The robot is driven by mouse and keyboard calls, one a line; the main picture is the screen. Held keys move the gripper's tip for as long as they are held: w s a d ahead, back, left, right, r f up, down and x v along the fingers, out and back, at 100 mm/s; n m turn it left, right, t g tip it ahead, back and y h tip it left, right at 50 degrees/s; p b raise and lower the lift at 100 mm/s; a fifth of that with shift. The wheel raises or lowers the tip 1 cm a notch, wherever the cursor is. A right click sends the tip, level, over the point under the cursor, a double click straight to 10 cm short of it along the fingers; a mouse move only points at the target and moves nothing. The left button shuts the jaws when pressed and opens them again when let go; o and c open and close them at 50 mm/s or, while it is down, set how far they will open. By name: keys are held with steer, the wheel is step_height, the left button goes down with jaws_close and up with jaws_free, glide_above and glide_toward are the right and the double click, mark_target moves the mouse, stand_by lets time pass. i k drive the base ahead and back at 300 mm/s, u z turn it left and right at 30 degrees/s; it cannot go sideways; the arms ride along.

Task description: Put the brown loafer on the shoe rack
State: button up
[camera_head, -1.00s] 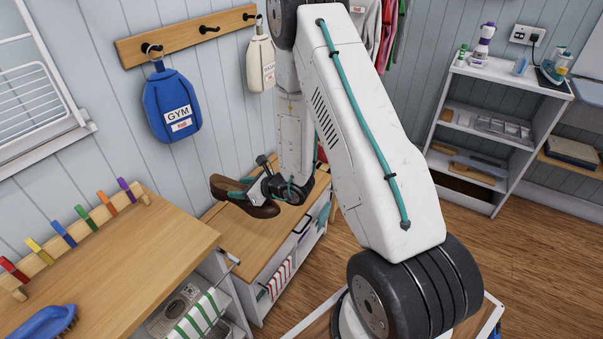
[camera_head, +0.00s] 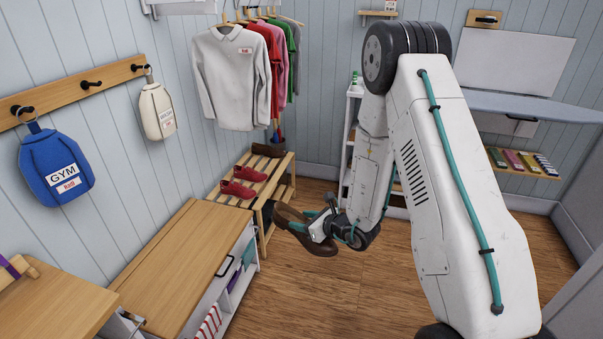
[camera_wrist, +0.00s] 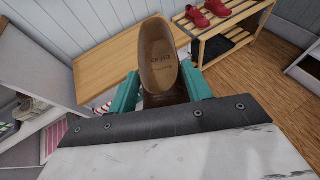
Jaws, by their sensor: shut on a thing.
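The brown loafer (camera_head: 308,240) is in my gripper (camera_head: 322,222), held in the air above the wooden floor, to the right of the bench. In the wrist view the loafer (camera_wrist: 158,62) sits between the two teal fingers of my gripper (camera_wrist: 162,90), with its insole facing the camera. The slatted wooden shoe rack (camera_head: 262,196) stands behind and to the left of the loafer. A pair of red shoes (camera_head: 243,182) rests on its top, and dark brown boots (camera_head: 268,149) stand at its far end. The rack also shows in the wrist view (camera_wrist: 222,46).
A wooden-topped bench (camera_head: 180,262) with open cubbies stands left of my gripper. Shirts (camera_head: 232,75) hang above the rack. A white shelf unit (camera_head: 350,130) is partly hidden behind my arm. The floor (camera_head: 300,300) in front of the rack is clear.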

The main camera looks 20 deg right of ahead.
mark_target(265, 165)
steer(key=z, duration=0.6)
steer(key=i, duration=0.6)
steer(key=z, duration=0.7)
steer(key=i, duration=1.8)
steer(key=u, duration=1.3)
steer(key=i, duration=0.45)
steer(key=u, duration=0.55)
